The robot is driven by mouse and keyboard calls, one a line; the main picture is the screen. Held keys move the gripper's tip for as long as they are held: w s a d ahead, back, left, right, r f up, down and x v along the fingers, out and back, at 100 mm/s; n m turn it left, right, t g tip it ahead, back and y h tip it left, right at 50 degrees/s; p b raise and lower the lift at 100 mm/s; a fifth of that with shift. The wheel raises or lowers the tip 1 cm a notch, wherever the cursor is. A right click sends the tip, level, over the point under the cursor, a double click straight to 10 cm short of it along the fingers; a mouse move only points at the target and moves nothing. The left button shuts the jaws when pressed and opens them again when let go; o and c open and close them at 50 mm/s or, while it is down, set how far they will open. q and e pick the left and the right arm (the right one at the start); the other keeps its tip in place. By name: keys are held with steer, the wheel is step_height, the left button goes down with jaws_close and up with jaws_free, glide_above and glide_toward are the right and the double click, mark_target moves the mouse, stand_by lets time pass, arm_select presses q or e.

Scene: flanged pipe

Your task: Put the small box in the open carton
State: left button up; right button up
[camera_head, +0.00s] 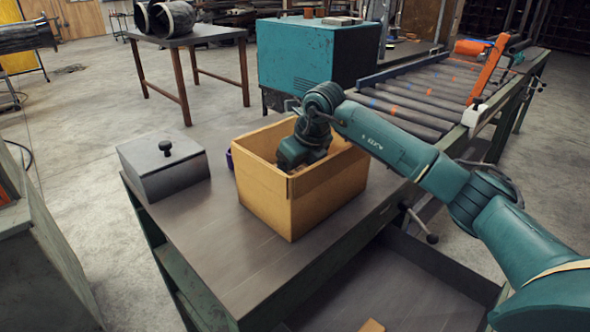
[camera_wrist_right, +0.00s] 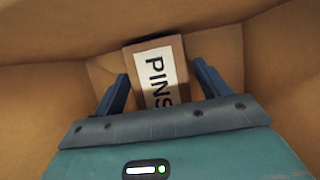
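The open carton (camera_head: 322,197) is a tan cardboard box standing on the workbench in the head view. My right arm reaches over its rim, and the right gripper is down inside, its fingers hidden there by the carton wall. In the right wrist view the right gripper (camera_wrist_right: 160,72) has its two fingers apart. The small box (camera_wrist_right: 155,72), brown with a white "PINS" label, lies inside the carton between and beyond the fingers, with slim gaps beside it. My left gripper is not in view.
A grey metal box with a black knob (camera_head: 165,165) stands left of the carton. A purple thing (camera_head: 230,159) is partly hidden behind the carton. A roller conveyor (camera_head: 430,95) and a teal cabinet (camera_head: 315,55) stand behind. The bench's front left is clear.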

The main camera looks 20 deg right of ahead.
steer(key=shift+r, duration=0.1)
steer(key=v, duration=1.2)
steer(key=shift+d, duration=0.1)
